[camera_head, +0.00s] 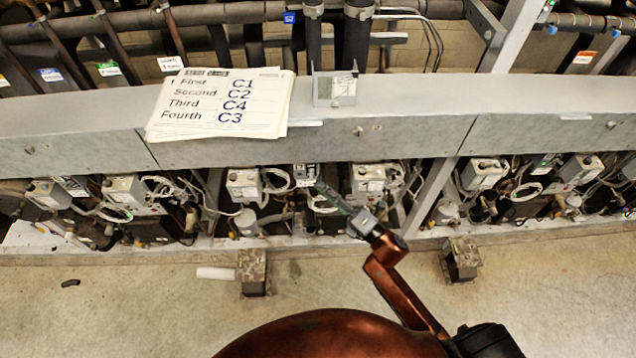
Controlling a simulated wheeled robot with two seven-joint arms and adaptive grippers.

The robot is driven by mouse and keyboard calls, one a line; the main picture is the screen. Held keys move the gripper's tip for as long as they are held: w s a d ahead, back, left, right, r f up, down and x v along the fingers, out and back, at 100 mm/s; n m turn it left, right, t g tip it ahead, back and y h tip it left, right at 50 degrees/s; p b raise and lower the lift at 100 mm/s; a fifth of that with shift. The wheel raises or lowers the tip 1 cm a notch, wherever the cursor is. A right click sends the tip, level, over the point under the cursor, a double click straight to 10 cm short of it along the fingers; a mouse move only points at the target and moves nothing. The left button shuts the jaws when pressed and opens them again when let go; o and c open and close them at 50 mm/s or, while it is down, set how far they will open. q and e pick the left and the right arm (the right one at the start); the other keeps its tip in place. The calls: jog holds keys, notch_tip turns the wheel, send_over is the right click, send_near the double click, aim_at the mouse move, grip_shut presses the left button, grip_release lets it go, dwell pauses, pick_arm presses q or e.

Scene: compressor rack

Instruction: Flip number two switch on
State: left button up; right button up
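Several light grey control boxes with wires hang in a row under the rack's grey beam, among them one at left (125,190), one left of centre (243,185), one at centre (368,179) and one right of centre (483,174). Their switches and number labels are too small to read, so I cannot tell which is number two. My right gripper (322,188) reaches up in front of the rack, between the left-of-centre and centre boxes. It looks narrow from here; its opening and any contact are unclear. My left gripper is out of view.
A paper sign (220,103) on the grey beam (400,120) lists First C1, Second C2, Third C4, Fourth C3. Dark pipes run behind. Wires and fittings crowd the space below the beam. Two rusty feet (252,272) (461,259) stand on the concrete floor (560,290).

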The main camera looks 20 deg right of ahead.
aim_at(311, 176)
jog(key=shift+x, duration=1.1)
grip_shut()
